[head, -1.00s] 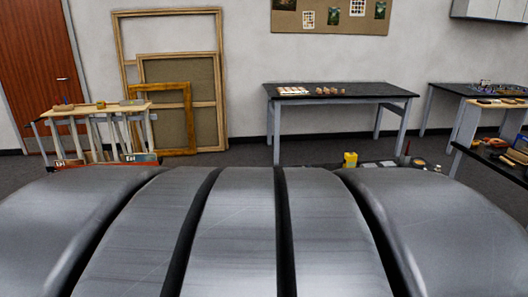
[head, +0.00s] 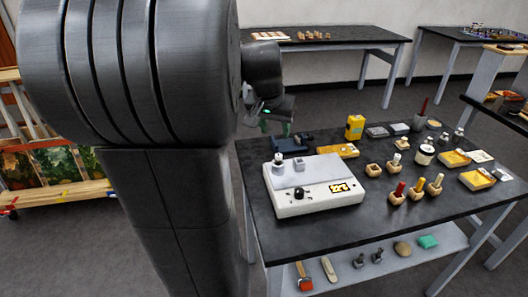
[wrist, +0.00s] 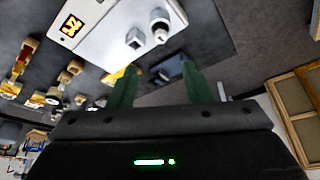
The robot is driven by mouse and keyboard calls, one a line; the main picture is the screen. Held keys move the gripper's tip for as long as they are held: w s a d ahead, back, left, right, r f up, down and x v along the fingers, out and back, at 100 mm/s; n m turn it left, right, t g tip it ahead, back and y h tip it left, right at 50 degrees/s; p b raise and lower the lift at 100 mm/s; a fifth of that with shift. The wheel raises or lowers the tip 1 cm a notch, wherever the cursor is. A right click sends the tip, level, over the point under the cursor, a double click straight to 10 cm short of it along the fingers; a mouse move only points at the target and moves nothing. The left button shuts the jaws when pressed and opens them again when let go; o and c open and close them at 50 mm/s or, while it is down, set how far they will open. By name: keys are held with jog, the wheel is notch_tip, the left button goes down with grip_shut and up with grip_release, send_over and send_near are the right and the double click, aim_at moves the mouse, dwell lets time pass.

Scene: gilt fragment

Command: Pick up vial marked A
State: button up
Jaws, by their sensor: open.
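No letter A is readable on anything, so I cannot tell which item is the vial marked A. Several small stoppered items stand in wooden blocks on the black table, among them a red-topped one (head: 398,190) and a tan-topped one (head: 435,187). A jar with a pale label (head: 423,154) and small dark bottles (head: 458,136) stand behind them. My gripper (head: 277,127) is above the table's far left corner, partly hidden by my arm. In the wrist view its green fingers (wrist: 160,70) are apart with nothing between them.
A white instrument (head: 316,186) fills the table's left front; a dark blue device (head: 292,144) lies behind it, below my gripper. A lower shelf (head: 345,270) holds tools. The black tabletop is clear at front right.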

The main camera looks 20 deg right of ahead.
send_over(278, 156)
jog(key=s, duration=0.2)
jog(key=f, duration=0.7)
jog(key=shift+w+a+f, duration=0.15)
jog(key=shift+a+f, duration=0.05)
jog(key=shift+a, duration=0.2)
jog(key=shift+x, duration=2.65)
jog(key=shift+a, duration=0.2)
grip_shut()
